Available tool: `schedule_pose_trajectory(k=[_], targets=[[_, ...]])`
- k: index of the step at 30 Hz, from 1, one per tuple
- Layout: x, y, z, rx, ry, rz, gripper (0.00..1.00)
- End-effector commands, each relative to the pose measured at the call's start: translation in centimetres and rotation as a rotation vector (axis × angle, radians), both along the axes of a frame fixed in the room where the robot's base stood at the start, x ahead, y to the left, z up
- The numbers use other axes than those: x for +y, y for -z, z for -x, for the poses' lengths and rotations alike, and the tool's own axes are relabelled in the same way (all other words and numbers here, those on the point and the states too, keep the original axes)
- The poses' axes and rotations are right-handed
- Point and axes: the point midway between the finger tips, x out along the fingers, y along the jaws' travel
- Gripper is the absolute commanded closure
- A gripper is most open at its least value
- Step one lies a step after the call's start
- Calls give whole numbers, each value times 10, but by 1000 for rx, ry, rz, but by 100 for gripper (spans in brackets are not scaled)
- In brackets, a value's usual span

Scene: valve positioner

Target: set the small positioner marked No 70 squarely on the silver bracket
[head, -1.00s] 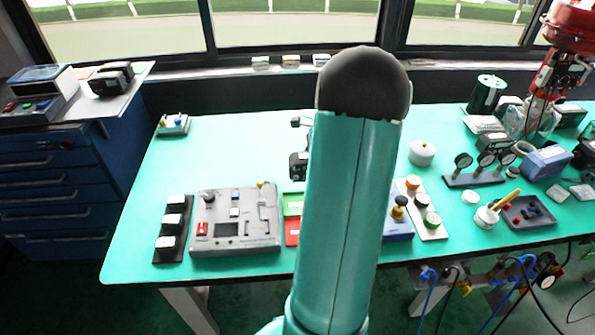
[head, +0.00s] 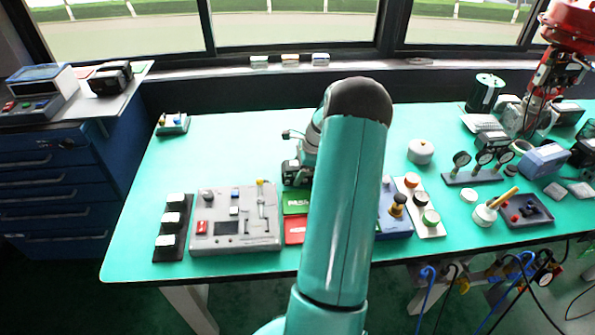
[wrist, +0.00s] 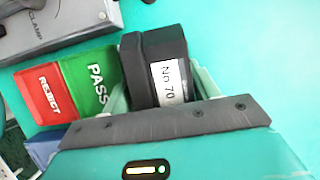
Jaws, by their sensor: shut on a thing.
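A small black positioner with a white "No 70" label (wrist: 168,82) sits between the pale green fingers of my gripper (wrist: 160,92) in the wrist view. The fingers are shut on its two sides. In the head view the dark positioner (head: 291,173) shows just left of my arm, over the table behind the green tag. My arm hides most of the gripper there. I cannot clearly make out the silver bracket; a red-topped valve assembly (head: 572,28) with metal parts below it stands at the far right.
A green PASS tag (wrist: 90,80) and red REJECT tag (wrist: 48,93) lie beside the positioner. A grey control panel (head: 236,220) is left of them. Gauges (head: 482,168) and a dark tray (head: 526,211) crowd the right. The table's back left is largely clear.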

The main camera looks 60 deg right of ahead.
Motion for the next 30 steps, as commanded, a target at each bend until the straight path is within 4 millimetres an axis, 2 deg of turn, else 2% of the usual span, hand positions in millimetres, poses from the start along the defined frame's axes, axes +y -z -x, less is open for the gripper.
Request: schedule_pose_trajectory(k=[7, 8, 11, 19, 23, 26, 30], targets=[[0, 2, 0, -1, 0, 1, 88], [0, 3, 0, 0, 1, 0, 38], [0, 2, 0, 0, 1, 0, 18], [0, 2, 1, 0, 0, 0, 18], [-1, -5, 1, 0, 0, 1, 18], [-5, -17, 5, 0, 1, 3, 18], [-13, -44, 13, -1, 1, 4, 18]])
